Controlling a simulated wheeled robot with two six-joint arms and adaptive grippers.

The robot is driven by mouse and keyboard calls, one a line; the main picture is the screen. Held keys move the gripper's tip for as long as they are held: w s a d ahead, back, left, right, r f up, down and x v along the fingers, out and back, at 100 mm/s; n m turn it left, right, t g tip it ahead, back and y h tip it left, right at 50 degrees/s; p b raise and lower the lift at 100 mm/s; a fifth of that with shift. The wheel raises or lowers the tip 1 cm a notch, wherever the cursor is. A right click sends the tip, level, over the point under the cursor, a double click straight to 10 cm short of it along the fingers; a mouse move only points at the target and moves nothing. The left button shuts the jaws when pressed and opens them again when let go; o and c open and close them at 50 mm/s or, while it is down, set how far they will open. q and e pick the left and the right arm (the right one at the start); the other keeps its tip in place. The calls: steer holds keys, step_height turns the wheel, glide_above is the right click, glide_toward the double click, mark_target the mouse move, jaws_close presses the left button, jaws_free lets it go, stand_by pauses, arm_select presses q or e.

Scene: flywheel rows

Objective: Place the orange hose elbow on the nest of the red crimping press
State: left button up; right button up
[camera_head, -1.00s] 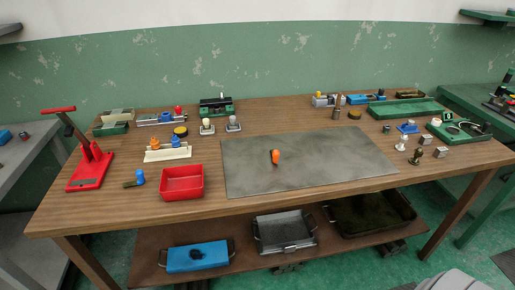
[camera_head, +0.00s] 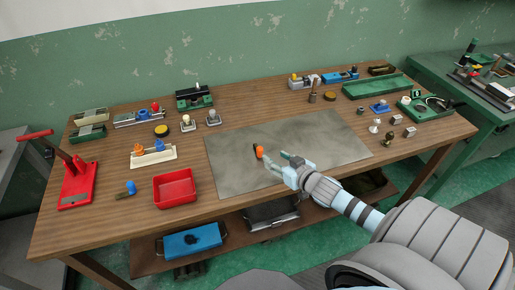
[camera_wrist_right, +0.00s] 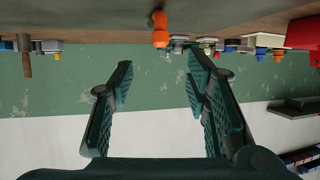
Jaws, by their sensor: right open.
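In the right wrist view the elbow (camera_wrist_right: 160,32) shows at the top, beyond the open fingers (camera_wrist_right: 158,72). The red crimping press (camera_head: 77,187) stands at the left end of the bench with its lever (camera_head: 35,135) raised. Its nest is too small to make out. My left gripper is not in view.
A red bin (camera_head: 175,187) and a white rack (camera_head: 153,155) with orange and blue pieces stand between mat and press. A small blue-ended part (camera_head: 131,187) lies near the press. Fixtures line the bench's back. The mat is otherwise clear.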

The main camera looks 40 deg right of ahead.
mark_target(262, 151)
steer(key=b+x, duration=0.2)
steer(key=x, duration=0.2)
steer(key=b+x, duration=0.1)
steer(key=x, duration=0.2)
steer(key=b+x, duration=0.2)
steer(key=x, duration=0.2)
steer(key=shift+w+f+b, duration=0.15)
steer(key=shift+f+b, duration=0.2)
steer(key=shift+f, duration=0.15)
steer(key=shift+w, duration=0.25)
steer(key=shift+r, duration=0.1)
steer(key=shift+c, duration=0.3)
jaws_close()
